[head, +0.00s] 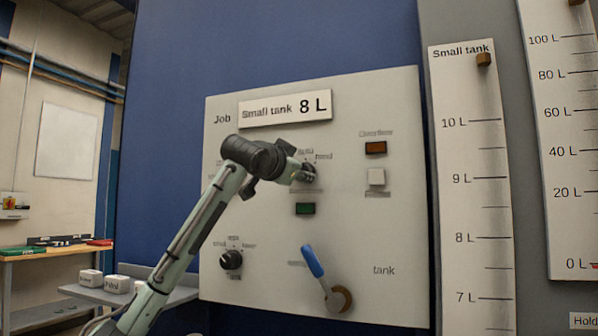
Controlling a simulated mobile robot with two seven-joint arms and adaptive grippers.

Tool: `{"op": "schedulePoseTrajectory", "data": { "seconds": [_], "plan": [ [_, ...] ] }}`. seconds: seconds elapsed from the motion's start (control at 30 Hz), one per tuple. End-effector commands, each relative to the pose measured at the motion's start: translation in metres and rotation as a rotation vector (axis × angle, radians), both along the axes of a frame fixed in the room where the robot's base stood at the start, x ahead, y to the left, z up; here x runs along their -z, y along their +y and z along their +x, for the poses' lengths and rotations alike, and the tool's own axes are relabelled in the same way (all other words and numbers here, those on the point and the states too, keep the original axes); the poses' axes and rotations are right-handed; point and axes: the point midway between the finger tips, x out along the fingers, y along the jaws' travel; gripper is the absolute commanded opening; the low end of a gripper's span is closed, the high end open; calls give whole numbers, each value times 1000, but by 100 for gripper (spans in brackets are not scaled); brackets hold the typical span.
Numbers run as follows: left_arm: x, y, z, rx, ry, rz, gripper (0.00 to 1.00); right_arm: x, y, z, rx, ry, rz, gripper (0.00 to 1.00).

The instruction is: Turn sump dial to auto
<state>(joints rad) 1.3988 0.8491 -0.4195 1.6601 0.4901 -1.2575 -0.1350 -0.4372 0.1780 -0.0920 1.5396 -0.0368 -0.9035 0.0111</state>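The upper dark dial (309,171) is on the pale control panel (350,230), with small blurred labels above it; one looks like "auto". I cannot read its pointer, as my gripper partly covers it. My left arm comes up from the lower left, and its gripper (302,174) is at this dial, touching or very close to it. I cannot tell whether the fingers are closed on the knob. My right gripper is not in view.
A second black dial (231,260) sits lower left on the panel. A green button (305,209), an amber lamp (375,148), a white button (376,177) and a blue-handled lever (313,262) are nearby. Level scales (473,180) stand at right.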

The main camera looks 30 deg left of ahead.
Motion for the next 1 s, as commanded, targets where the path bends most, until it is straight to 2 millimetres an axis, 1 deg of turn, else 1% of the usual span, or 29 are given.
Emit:
{"op": "schedulePoseTrajectory", "data": {
  "seconds": [0.1, 0.13, 0.3, 0.57, 0.67, 0.77, 1.0],
  "plan": [
    [0, 0, 0, 0, 0, -1, 6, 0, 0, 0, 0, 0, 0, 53],
    [0, 0, 0, 0, 0, -1, 36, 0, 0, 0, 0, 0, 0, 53],
    [0, 0, 0, 0, 0, -1, 56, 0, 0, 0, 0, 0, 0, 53],
    [0, 0, 0, 0, 0, -2, 56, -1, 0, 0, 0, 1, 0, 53],
    [0, -1, -5, 1, -1, -2, 56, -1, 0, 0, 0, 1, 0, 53],
    [-1, -4, -17, 0, -2, 0, 56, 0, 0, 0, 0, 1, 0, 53],
    [-1, -16, -67, -1, -4, 1, 56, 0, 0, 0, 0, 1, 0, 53]
  ]
}}
